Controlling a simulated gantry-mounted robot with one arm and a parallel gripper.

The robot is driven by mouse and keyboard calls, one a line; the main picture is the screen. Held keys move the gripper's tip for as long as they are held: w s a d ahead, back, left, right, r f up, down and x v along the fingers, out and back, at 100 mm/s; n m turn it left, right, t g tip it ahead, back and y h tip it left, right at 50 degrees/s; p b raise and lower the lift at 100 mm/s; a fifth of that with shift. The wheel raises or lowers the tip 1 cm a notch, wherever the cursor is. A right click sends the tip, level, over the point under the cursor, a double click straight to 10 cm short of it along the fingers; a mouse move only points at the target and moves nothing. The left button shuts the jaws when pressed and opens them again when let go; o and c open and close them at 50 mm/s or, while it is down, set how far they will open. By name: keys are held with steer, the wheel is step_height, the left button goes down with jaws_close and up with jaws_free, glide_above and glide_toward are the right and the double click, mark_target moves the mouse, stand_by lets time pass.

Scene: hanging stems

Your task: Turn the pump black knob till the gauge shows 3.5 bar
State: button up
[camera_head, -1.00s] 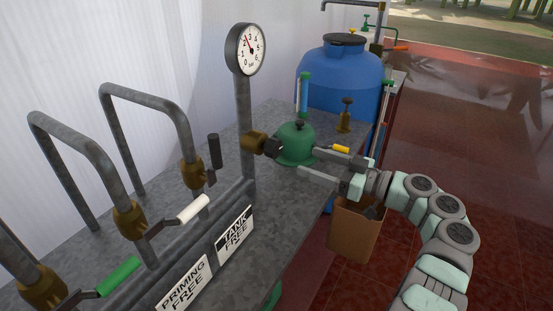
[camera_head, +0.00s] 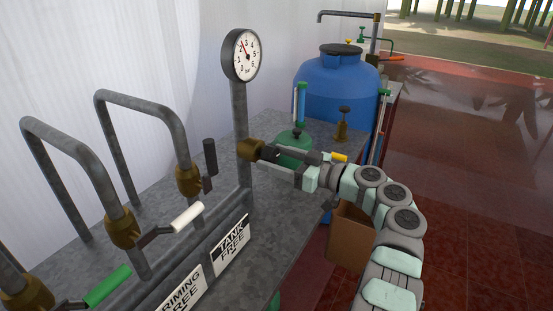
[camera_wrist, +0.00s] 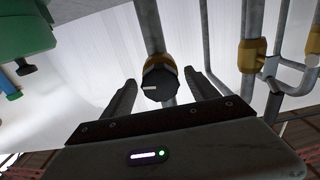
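The black knob (camera_wrist: 159,86) sits on a brass valve body (camera_head: 249,149) on the grey pipe under the gauge. A pale mark shows on the knob's face. The round white gauge (camera_head: 243,55) has its needle pointing up and left, near the 2. My gripper (camera_head: 264,158) is at the knob, reaching in from the right. In the wrist view my gripper (camera_wrist: 162,92) is open, with one finger on each side of the knob and visible gaps between. In the head view the fingers partly cover the knob.
A green dome-shaped part (camera_head: 294,142) stands just behind my gripper, with a brass valve (camera_head: 342,125) and blue tank (camera_head: 335,88) beyond. Levers with white (camera_head: 187,217) and green (camera_head: 108,286) handles are at the left. A cardboard box (camera_head: 351,238) is below my arm.

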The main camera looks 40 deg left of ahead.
steer(key=c, duration=1.3)
steer(key=shift+r+m+p, duration=0.15)
steer(key=shift+m+p, duration=0.25)
steer(key=m+p, duration=0.3)
steer(key=shift+r+m, duration=0.15)
steer(key=shift+m, duration=0.25)
steer(key=m+p, duration=0.3)
steer(key=m, duration=0.2)
steer(key=shift+s+m, duration=0.1)
steer(key=shift+m, duration=0.3)
steer(key=o, duration=1.4)
steer(key=shift+f, duration=0.2)
